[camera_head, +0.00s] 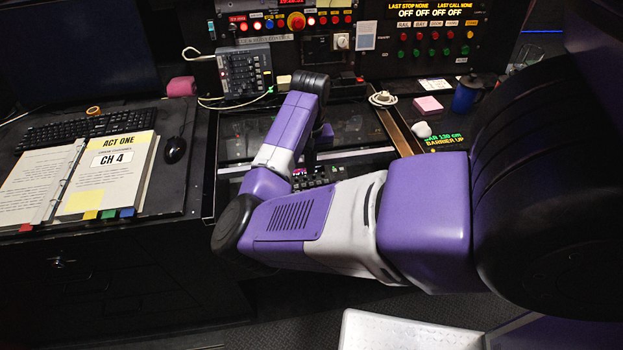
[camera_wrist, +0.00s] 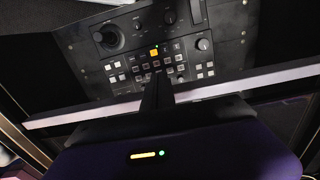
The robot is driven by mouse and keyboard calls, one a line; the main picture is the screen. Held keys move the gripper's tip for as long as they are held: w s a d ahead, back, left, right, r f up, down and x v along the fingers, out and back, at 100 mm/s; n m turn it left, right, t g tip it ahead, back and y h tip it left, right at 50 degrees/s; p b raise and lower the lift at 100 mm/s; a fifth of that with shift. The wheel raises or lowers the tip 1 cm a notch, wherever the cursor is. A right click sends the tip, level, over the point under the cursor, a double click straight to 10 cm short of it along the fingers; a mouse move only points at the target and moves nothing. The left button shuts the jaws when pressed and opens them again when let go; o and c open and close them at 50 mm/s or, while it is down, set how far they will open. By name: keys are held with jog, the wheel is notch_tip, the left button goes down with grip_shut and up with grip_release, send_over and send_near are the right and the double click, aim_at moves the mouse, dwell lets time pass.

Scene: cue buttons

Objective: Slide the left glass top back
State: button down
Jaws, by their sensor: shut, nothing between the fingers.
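The glass top (camera_head: 240,127) is a dark, see-through panel set in the middle of the desk, with a pale bar along its near edge. My arm hides part of it in the head view. In the wrist view the pale bar (camera_wrist: 245,82) crosses the picture, with a panel of knobs and buttons (camera_wrist: 155,60) beyond it. My gripper (camera_wrist: 157,88) is shut and empty, its fingers over the bar; whether they touch it I cannot tell.
An open binder (camera_head: 105,165), a keyboard (camera_head: 85,128) and a mouse (camera_head: 174,150) lie on the left. A mixer-like unit (camera_head: 245,72) stands behind the glass. Pink notes (camera_head: 428,106) and a blue mug (camera_head: 466,95) are on the right.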

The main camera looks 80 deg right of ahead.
jog(key=shift+d, duration=0.1)
jog(key=shift+w+d+b, duration=0.25)
jog(key=shift+w+d, duration=0.35)
jog(key=shift+d, duration=0.75)
jog(key=shift+w+d+b, duration=0.25)
jog(key=shift+w+d, duration=0.3)
jog(key=shift+d, duration=0.85)
jog(key=shift+w+d+b, duration=0.25)
jog(key=shift+w+d, duration=0.35)
jog(key=shift+d, duration=0.75)
jog(key=shift+w+d+b, duration=0.25)
jog(key=shift+d+b, duration=0.15)
jog(key=shift+d, duration=0.3)
jog(key=shift+w+d+b, duration=0.25)
jog(key=shift+d+b, duration=0.15)
jog(key=shift+d, duration=0.25)
jog(key=shift+w+d+f+b, duration=0.1)
jog(key=shift+w+d+b, duration=0.25)
jog(key=shift+d+b, duration=0.4)
jog(key=shift+w+d+b, duration=0.4)
jog(key=shift+d+b, duration=0.3)
jog(key=shift+d, duration=0.2)
jog(key=shift+w+d+f+b, duration=0.1)
jog(key=shift+w+d+b, duration=0.25)
jog(key=shift+d+b, duration=0.4)
jog(key=shift+w+d+r, duration=0.1)
jog(key=shift+d+r, duration=0.1)
jog(key=shift+d, duration=0.2)
jog(key=shift+b, duration=0.3)
